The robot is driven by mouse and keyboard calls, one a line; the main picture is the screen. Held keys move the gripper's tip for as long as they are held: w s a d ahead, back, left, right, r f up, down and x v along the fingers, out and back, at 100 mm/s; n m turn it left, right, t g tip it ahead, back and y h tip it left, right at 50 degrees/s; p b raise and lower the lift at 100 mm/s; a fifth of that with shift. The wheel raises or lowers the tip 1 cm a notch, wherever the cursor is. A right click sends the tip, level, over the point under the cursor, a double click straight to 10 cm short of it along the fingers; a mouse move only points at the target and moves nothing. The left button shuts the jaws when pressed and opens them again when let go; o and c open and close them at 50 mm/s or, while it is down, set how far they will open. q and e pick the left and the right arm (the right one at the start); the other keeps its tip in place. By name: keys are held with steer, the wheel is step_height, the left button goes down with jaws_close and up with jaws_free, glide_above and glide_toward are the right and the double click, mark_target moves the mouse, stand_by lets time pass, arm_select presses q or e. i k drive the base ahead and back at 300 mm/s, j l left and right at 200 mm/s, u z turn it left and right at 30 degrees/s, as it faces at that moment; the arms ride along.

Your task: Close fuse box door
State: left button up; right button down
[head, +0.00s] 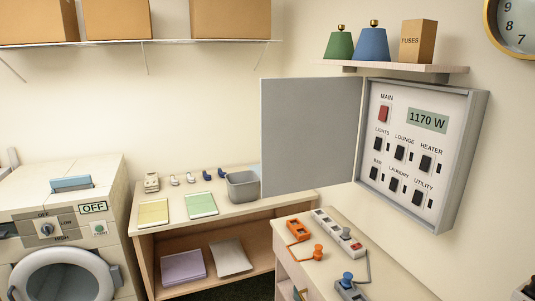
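The fuse box (473,115) hangs on the right wall, under a small shelf. Its grey door (311,137) is hinged on the box's left side and stands wide open, swung out to the left. The uncovered panel (386,148) shows a red MAIN switch (384,114), several black switches with labels, and a display (427,120) reading 1170 W. Neither gripper can be made out in the head view, and nothing is seen touching the door.
Below are a low table (393,264) with power strips and a bench (240,208) with a grey bin (243,187). A washing machine (102,187) stands left.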

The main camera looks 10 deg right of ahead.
mark_target(309, 125)
steer(key=i+j+z, duration=0.1)
steer(key=i+j, duration=0.45)
steer(key=i+j+z, duration=0.1)
steer(key=i+j, duration=0.45)
steer(key=j, duration=0.1)
